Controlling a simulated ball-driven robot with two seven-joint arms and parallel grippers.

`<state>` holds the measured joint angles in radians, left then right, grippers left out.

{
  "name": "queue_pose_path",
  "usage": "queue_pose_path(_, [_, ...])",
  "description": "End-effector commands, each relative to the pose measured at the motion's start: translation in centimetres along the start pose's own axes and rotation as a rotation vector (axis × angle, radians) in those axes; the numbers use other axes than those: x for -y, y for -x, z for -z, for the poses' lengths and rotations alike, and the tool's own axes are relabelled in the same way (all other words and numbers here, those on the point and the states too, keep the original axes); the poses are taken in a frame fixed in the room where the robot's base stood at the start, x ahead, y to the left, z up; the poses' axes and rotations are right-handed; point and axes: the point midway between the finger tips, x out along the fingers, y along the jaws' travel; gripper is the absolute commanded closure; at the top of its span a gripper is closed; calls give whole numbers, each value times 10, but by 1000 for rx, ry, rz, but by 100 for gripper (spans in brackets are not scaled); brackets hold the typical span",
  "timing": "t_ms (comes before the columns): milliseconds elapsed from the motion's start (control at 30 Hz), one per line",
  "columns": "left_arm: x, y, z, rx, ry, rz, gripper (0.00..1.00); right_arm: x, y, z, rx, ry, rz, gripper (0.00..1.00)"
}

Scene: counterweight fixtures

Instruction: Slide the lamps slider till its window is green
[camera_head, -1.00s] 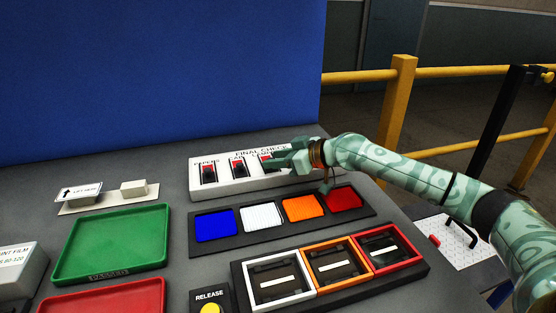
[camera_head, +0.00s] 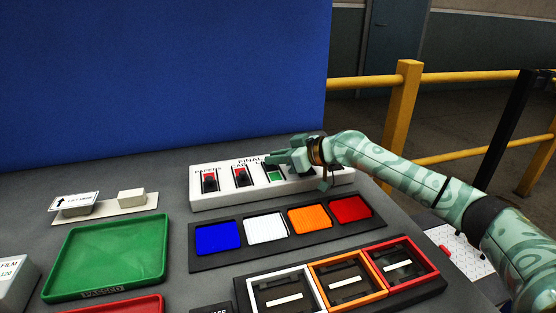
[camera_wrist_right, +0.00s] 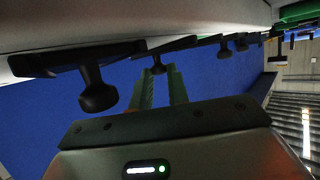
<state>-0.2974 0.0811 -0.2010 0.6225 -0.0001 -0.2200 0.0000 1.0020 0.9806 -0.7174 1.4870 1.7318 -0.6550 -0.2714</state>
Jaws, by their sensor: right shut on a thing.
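My right gripper (camera_head: 274,159) is at the far end of this slot, shut on the lamps slider's knob. The gripper hides the knob and part of the lettering in the head view. In the right wrist view, a dark knob (camera_wrist_right: 158,68) shows at the fingertips. My left gripper is not in view.
The papers slider window (camera_head: 209,182) and the middle slider window (camera_head: 240,178) show red. In front lie a swatch strip (camera_head: 265,251), a frame tray with white, orange and red frames, and a green tray (camera_head: 70,265). A blue panel (camera_head: 150,80) rises behind.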

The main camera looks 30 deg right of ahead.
Motion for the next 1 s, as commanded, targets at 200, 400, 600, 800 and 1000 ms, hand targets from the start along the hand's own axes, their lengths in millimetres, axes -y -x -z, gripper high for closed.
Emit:
queue_pose_path(200, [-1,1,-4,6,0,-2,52,-2,2,2,-3,2,-6,62])
queue_pose_path(400, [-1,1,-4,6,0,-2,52,-2,1,2,-2,1,-4,62])
queue_pose_path(600, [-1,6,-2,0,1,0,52,-2,17,3,-3,1,-6,62])
queue_pose_path(800, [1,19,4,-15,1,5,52,-2,68,4,1,4,-8,62])
queue_pose_path(1000, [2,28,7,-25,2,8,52,-2,123,1,5,2,-7,62])
